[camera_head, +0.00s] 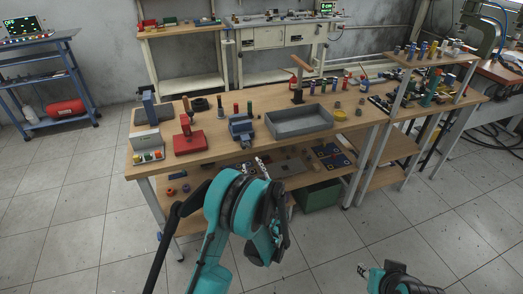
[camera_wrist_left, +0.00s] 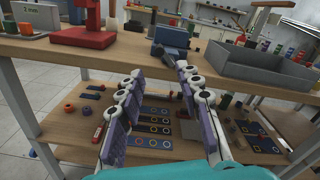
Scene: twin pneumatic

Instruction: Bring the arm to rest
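My left arm (camera_head: 235,205) is teal and rises in front of the wooden workbench (camera_head: 205,160). My left gripper (camera_head: 262,167) is mostly hidden behind its own wrist, with only pale finger parts showing at the bench's front. In the left wrist view, its two purple and white fingers (camera_wrist_left: 160,78) stand well apart with nothing between them. They point toward the gap between the bench top and its lower shelf. My right gripper (camera_head: 366,271) is at the bottom of the head view, over the floor and clear of the bench. It is too small to tell whether it is open.
The bench top holds a red press (camera_head: 190,143), a blue vise (camera_head: 241,130) and a grey tray (camera_head: 300,121). The lower shelf (camera_wrist_left: 75,140) carries blue panels with rings. A green box (camera_head: 318,196) sits below. The floor (camera_head: 330,235) in front is clear.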

